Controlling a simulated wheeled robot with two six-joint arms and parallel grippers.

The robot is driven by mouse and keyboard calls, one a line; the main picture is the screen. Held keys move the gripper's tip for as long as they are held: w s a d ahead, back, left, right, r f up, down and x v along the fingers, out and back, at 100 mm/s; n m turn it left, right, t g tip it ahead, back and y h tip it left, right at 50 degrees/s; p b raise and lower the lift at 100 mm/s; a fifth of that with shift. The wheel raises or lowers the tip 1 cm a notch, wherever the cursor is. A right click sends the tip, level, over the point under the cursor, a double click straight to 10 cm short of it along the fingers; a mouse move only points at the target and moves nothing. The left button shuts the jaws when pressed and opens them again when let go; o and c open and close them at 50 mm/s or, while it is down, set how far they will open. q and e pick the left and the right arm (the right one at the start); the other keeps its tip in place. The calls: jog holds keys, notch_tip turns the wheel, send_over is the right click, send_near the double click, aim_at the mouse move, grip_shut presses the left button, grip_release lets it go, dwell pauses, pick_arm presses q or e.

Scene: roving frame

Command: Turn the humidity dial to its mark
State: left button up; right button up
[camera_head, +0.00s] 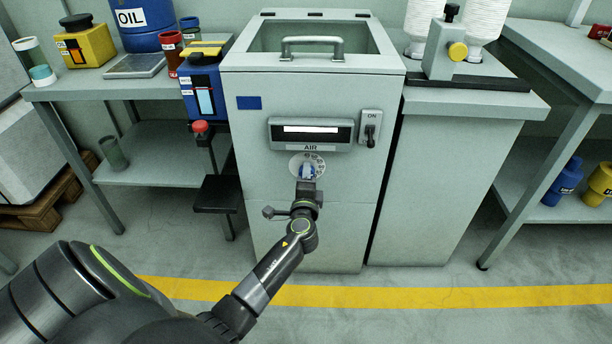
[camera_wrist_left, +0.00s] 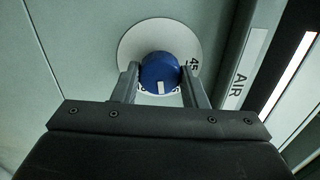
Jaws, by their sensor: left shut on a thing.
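The dial is a blue knob (camera_wrist_left: 160,74) with a white pointer line, set on a round white scale plate (camera_wrist_left: 146,32). In the left wrist view my left gripper (camera_wrist_left: 160,84) has one finger on each side of the knob and is shut on it. The pointer line shows at the knob's lower edge; a "45" is readable at the plate's right, and other figures are partly hidden by the fingers. In the head view the scale plate (camera_head: 319,163) is on the front of the grey cabinet (camera_head: 300,235), below the AIR panel, with my gripper in front of it. My right gripper is not in view.
Above the dial is the AIR display panel (camera_head: 312,133), with an ON switch (camera_head: 371,128) to its right. A blue device with a red button (camera_head: 200,127) stands left of the cabinet. The floor in front, with a yellow stripe (camera_head: 430,297), is clear.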

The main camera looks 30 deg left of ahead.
pick_arm(q)
jog(key=shift+m, duration=0.6)
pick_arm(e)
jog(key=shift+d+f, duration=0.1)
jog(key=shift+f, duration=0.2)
pick_arm(q)
jog(key=o, duration=1)
jog(key=shift+d, duration=0.1)
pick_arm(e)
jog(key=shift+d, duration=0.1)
